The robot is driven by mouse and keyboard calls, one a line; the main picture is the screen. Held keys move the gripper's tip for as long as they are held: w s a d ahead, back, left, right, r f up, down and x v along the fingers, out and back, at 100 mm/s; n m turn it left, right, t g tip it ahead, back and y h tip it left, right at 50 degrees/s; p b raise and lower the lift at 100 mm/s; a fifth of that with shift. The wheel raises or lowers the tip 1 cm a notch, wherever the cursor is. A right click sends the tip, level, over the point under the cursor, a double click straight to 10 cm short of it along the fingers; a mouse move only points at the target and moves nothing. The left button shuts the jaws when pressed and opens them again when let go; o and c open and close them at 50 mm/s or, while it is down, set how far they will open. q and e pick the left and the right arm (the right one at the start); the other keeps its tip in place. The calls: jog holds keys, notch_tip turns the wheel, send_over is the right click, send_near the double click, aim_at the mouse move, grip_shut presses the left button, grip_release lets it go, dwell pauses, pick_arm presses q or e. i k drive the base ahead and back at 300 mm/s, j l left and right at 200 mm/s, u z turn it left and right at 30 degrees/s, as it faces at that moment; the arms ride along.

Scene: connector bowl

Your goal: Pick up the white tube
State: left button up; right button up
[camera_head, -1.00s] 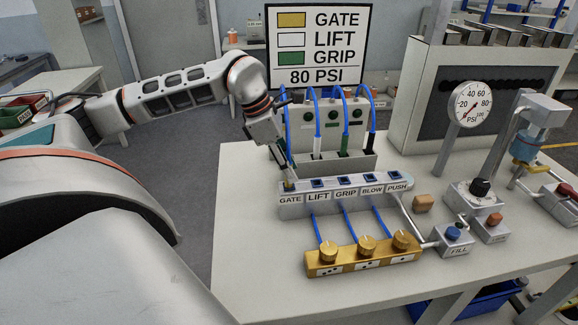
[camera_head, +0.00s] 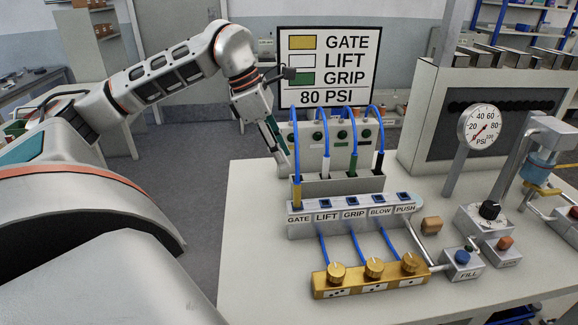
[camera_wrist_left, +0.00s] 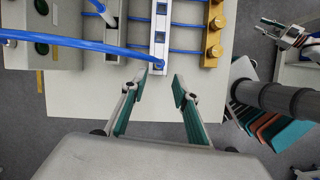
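The white tube is a blue hose with a white end (camera_head: 326,169) standing upright in the grey rack (camera_head: 345,187). It is between the yellow-ended hose (camera_head: 297,192) and the green-ended one (camera_head: 353,165). The yellow end sits in the GATE socket of the labelled manifold (camera_head: 335,225). My left gripper (camera_head: 282,152) is behind and left of the yellow-ended hose, apart from the white end. In the left wrist view the left gripper (camera_wrist_left: 169,78) is open with nothing between its fingers. My right gripper (camera_wrist_left: 268,29) shows small in that view, its fingers apart.
A valve box with knobs (camera_head: 337,150) stands behind the rack. A gold block with three knobs (camera_head: 371,282) lies in front of the manifold. A gauge (camera_head: 479,127) and a button panel (camera_head: 461,263) stand to the right. Arched blue hoses cross near my left gripper.

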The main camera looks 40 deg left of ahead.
aim_at(326, 163)
jog(key=k, duration=1)
